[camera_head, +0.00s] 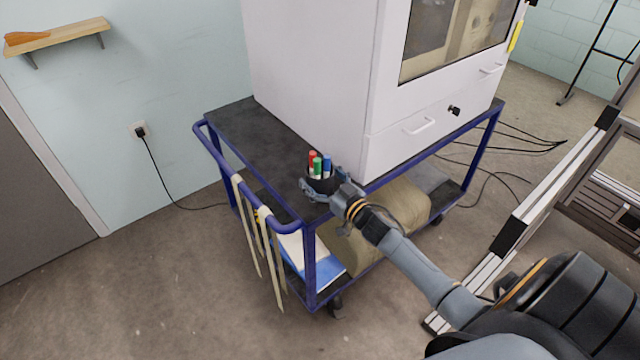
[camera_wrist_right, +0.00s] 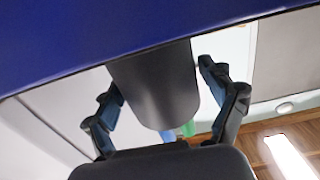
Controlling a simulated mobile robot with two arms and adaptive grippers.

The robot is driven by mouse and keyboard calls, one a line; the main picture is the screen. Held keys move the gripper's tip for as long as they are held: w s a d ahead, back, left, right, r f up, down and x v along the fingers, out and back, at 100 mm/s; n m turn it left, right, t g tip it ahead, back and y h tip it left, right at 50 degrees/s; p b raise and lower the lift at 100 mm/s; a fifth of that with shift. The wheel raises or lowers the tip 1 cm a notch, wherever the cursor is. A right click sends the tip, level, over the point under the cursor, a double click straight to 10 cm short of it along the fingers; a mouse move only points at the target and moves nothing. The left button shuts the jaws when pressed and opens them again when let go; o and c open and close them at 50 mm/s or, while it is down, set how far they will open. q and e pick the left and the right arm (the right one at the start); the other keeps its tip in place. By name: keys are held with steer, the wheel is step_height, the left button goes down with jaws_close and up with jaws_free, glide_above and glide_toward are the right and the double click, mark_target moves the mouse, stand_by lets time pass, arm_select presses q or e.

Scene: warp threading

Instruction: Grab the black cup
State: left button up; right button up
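The black cup (camera_head: 320,185) stands at the near corner of the blue cart's top shelf and holds red, green and blue markers (camera_head: 318,165). My right gripper (camera_head: 325,190) is at the cup, with its fingers open on either side of it. In the right wrist view the black cup (camera_wrist_right: 158,88) lies between the two fingers of my right gripper (camera_wrist_right: 162,85). A narrow gap shows beside the finger on the right; contact on the left side is unclear. My left gripper is not in view.
A large white cabinet machine (camera_head: 320,80) stands on the cart right behind the cup. The cart's blue rail (camera_head: 215,150) runs along the left end, with straps (camera_head: 262,240) hanging from it. The dark shelf top (camera_head: 250,140) left of the cup is clear.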

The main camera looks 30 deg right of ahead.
steer(key=c, duration=0.7)
steer(key=shift+c, duration=0.6)
steer(key=shift+r, duration=0.1)
